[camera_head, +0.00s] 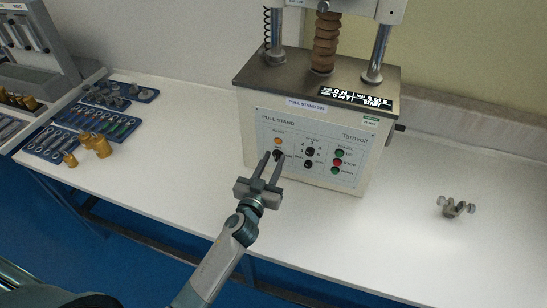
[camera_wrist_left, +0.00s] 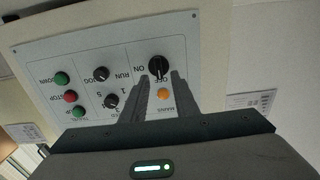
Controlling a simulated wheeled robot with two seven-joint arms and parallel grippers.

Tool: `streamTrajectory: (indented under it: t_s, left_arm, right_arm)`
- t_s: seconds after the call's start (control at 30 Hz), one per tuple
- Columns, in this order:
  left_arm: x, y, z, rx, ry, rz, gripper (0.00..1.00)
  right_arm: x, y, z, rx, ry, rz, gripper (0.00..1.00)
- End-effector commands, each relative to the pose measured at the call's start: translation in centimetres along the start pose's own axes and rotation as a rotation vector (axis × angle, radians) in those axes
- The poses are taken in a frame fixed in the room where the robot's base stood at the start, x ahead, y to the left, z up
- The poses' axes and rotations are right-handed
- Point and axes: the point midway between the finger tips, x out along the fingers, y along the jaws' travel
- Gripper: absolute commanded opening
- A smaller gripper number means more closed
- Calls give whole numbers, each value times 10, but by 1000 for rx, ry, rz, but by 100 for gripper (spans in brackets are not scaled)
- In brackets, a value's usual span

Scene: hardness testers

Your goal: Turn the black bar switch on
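The black bar switch (camera_head: 277,155) sits on the light control panel (camera_head: 298,122) of the pull stand, below an orange lamp (camera_head: 277,141). In the left wrist view, which shows the panel upside down, the switch (camera_wrist_left: 156,66) lies near ON and OFF labels. Its bar appears turned towards OFF. My left gripper (camera_head: 273,157) is open, with its two fingers pointing at the panel on either side of the switch. In the wrist view the fingertips (camera_wrist_left: 160,76) are close to the knob. I cannot tell whether they touch it. My right gripper is out of view.
Two smaller black knobs (camera_head: 310,152) and a column of green and red buttons (camera_head: 338,162) are right of the switch. A metal clamp (camera_head: 456,207) lies on the white table (camera_head: 420,240) at right. Blue trays (camera_head: 100,120) and brass weights (camera_head: 97,146) stand at left.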

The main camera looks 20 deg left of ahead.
Motion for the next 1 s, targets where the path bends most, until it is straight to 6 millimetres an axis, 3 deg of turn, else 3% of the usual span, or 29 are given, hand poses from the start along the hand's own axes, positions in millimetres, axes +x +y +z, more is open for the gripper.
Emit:
streamTrajectory:
  t_s: [0.43,0.57,1.0]
  left_arm:
    - [9,0,0,-1,0,0,27]
    - [9,0,0,-1,0,0,0]
    - [8,0,0,31,0,0,0]
  right_arm:
    - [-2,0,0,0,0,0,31]
    - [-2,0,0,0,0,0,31]
    - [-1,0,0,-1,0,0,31]
